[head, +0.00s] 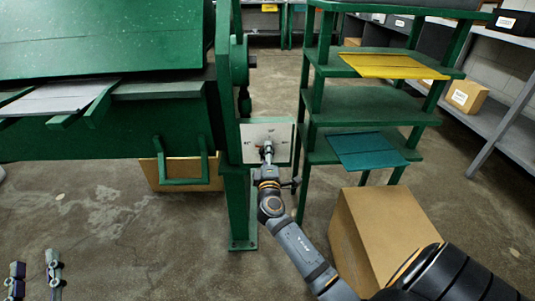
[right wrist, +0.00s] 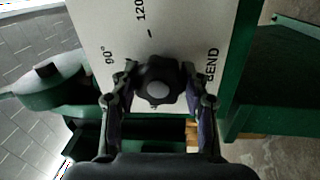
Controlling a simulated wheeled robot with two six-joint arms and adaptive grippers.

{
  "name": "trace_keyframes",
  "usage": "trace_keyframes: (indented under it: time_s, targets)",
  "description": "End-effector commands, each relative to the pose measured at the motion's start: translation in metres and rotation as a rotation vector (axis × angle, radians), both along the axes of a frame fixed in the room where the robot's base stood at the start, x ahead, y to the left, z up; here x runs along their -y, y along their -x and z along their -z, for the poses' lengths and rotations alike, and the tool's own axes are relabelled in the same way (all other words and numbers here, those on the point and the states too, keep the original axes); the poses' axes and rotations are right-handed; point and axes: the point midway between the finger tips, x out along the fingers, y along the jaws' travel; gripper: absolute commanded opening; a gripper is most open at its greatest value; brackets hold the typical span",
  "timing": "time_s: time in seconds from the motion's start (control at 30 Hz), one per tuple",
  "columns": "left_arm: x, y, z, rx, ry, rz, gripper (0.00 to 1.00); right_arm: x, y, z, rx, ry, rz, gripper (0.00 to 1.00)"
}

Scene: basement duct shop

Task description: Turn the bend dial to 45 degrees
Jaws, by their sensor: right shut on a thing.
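The bend dial is a black lobed knob (right wrist: 158,88) with a grey centre on a pale plate (right wrist: 185,30). The right wrist view shows the markings 90°, 120° and BEND on the plate; which mark the knob points at I cannot tell. In the head view the plate (head: 252,133) is on the green machine's right end, and my gripper largely covers the knob. My right gripper (right wrist: 158,97) is shut on the knob, one finger at each side. My left gripper (head: 35,272) is at the lower left, fingers apart and empty, far from the dial.
The green bending machine (head: 110,125) fills the upper left. A green shelf rack (head: 375,100) with yellow and teal sheets stands right of the dial. A cardboard box (head: 385,235) sits on the floor close to my right arm. The floor at lower centre-left is clear.

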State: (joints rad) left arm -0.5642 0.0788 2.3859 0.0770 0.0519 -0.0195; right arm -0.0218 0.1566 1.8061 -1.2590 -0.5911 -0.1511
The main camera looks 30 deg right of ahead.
Motion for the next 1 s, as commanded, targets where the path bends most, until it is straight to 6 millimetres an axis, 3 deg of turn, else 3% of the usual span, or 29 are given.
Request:
trace_keyframes:
  time_s: [0.33, 0.37, 0.53, 0.87, 1.0]
  targets:
    - [0.0, 0.0, 0.001, -0.003, 0.0, 0.0, 0.4, -0.001, -0.001, -0.001, 0.0, 0.004, -0.004, 0.14]
    - [0.0, 0.0, 0.001, -0.003, 0.0, 0.0, 0.4, -0.001, -0.001, -0.001, 0.0, 0.004, -0.004, 0.48]
    - [0.0, 0.0, 0.001, -0.003, 0.0, 0.0, 0.4, -0.001, 0.0, -0.001, 0.0, 0.003, -0.003, 0.69]
    - [0.0, 0.0, 0.001, -0.003, -0.001, 0.0, 0.4, -0.002, 0.002, 0.001, -0.001, 0.0, -0.001, 0.69]
    - [0.0, 0.0, 0.001, -0.003, -0.001, 0.0, 0.4, -0.013, 0.021, 0.004, -0.004, -0.001, -0.001, 0.69]
